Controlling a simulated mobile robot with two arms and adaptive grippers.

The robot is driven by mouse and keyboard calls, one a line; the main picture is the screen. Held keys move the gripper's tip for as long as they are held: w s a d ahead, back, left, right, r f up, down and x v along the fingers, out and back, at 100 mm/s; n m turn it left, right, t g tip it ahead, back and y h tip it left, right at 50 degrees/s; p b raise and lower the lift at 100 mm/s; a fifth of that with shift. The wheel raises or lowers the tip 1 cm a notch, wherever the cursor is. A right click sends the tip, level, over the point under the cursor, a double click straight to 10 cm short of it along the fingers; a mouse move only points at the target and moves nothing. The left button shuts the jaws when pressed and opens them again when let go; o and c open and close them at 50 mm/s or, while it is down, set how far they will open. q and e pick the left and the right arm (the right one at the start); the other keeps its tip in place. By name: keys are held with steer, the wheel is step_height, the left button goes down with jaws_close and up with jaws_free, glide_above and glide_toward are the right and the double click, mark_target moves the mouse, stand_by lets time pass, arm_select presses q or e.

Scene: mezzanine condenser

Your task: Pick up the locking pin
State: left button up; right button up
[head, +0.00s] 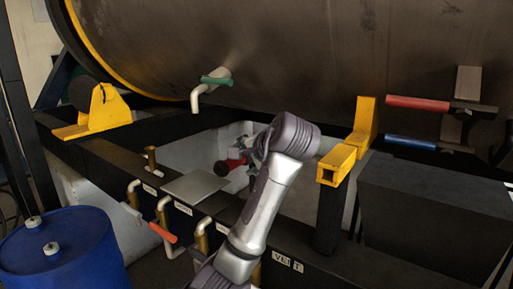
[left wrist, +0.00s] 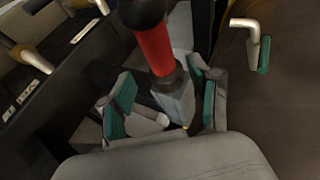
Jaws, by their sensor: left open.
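A red piece with black collars and a grey tapered end stands between my fingers in the left wrist view (left wrist: 155,48). It looks like the locking pin, but I cannot be sure. Its red and black end also shows in the head view (head: 231,165), left of my wrist, beneath the big drum. My left gripper (head: 243,157) is open; in the left wrist view (left wrist: 164,103) its teal-padded fingers lie on either side of the grey part, with gaps visible. Part of the piece is hidden by my gripper in the head view. My right gripper is not in view.
The dark drum (head: 290,50) hangs over the black frame. A green-handled tap (head: 216,80) juts out above left. A yellow bracket (head: 338,163) stands to the right. Several pipes and valves and a grey plate (head: 195,186) line the front rail. A blue barrel (head: 62,250) stands lower left.

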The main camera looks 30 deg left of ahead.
arm_select(q)
steer(key=x, duration=0.4)
steer(key=shift+a+r, duration=0.1)
steer(key=shift+r, duration=0.1)
steer(key=shift+d+r, duration=0.1)
steer(key=shift+d, duration=0.2)
steer(key=shift+c, duration=1)
jaws_close()
